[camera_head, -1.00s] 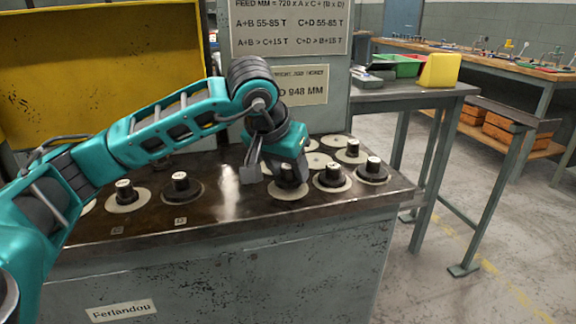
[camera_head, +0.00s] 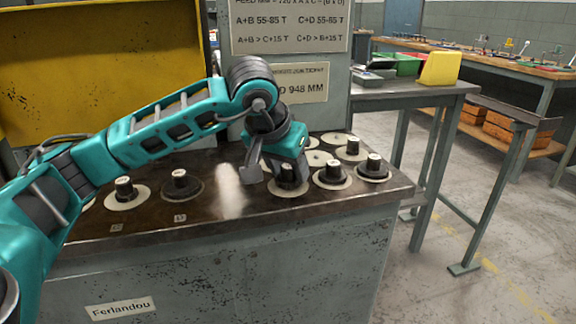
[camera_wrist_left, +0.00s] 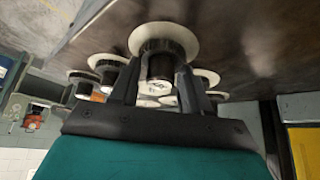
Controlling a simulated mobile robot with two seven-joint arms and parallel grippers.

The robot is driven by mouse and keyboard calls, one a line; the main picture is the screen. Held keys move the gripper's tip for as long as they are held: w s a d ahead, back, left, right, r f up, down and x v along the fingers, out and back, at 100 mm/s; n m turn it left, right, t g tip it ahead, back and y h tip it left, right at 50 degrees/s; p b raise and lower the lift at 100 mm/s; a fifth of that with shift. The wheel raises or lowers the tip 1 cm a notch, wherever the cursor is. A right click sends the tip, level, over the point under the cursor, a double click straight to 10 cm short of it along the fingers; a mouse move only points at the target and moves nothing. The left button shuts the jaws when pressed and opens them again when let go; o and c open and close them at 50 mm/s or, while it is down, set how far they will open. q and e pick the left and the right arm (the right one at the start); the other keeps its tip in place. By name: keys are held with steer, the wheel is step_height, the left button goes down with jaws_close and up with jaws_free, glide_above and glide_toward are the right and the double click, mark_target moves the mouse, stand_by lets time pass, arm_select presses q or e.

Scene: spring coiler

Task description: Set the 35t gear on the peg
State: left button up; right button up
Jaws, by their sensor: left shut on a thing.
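My left gripper (camera_head: 272,170) points down at the right part of the dark bench top. In the left wrist view its two fingers (camera_wrist_left: 160,88) are shut on the dark hub of a gear (camera_wrist_left: 161,66). This gear has a pale round disc under it and a light label on its hub, too small to read. In the head view the gear (camera_head: 289,172) sits low at the bench top, partly hidden by the gripper. I cannot tell which gear is the 35t one. I cannot make out the peg. My right gripper is not in view.
More dark-hubbed gears stand close by on the right (camera_head: 332,175), (camera_head: 373,168), and others on the left (camera_head: 181,185), (camera_head: 125,190). A grey panel with signs (camera_head: 290,27) rises behind. The bench's front middle is clear. A side table (camera_head: 440,92) stands at right.

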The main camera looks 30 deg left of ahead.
arm_select(q)
steer(key=shift+f, duration=0.25)
steer(key=o, duration=1.3)
steer(key=shift+r, duration=0.15)
steer(key=w+r+p+v, duration=0.1)
steer(key=p+v, duration=0.7)
steer(key=v, duration=0.9)
steer(key=shift+w+r+p, duration=0.3)
steer(key=shift+w+r, duration=0.25)
steer(key=shift+r, duration=0.05)
